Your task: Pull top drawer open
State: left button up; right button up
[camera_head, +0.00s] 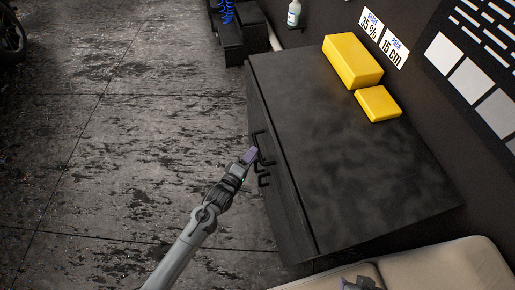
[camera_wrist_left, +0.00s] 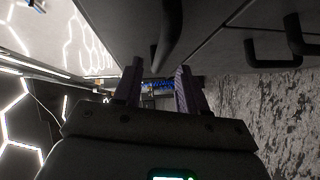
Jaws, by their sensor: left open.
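The black cabinet (camera_head: 350,150) has its drawer front facing left. The top drawer's dark bar handle (camera_head: 263,142) stands out near the upper edge. My left gripper (camera_head: 250,155) is at this handle, its purple fingers pointing toward the drawer front. In the left wrist view my two fingers (camera_wrist_left: 160,75) are apart, and the handle (camera_wrist_left: 170,32) reaches down between their tips. I cannot tell whether either finger touches it. The top drawer looks shut. Part of my right gripper (camera_head: 358,284) shows at the bottom edge; its jaws are mostly cut off.
A large yellow box (camera_head: 352,60) and a smaller yellow box (camera_head: 378,103) lie on the cabinet top. A beige padded seat (camera_head: 440,270) is at the lower right. The floor left of the cabinet is clear.

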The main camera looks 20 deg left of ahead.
aim_at(257, 146)
pick_arm(q)
jog(key=shift+b+x, duration=0.55)
jog(key=shift+x, duration=2.1)
grip_shut()
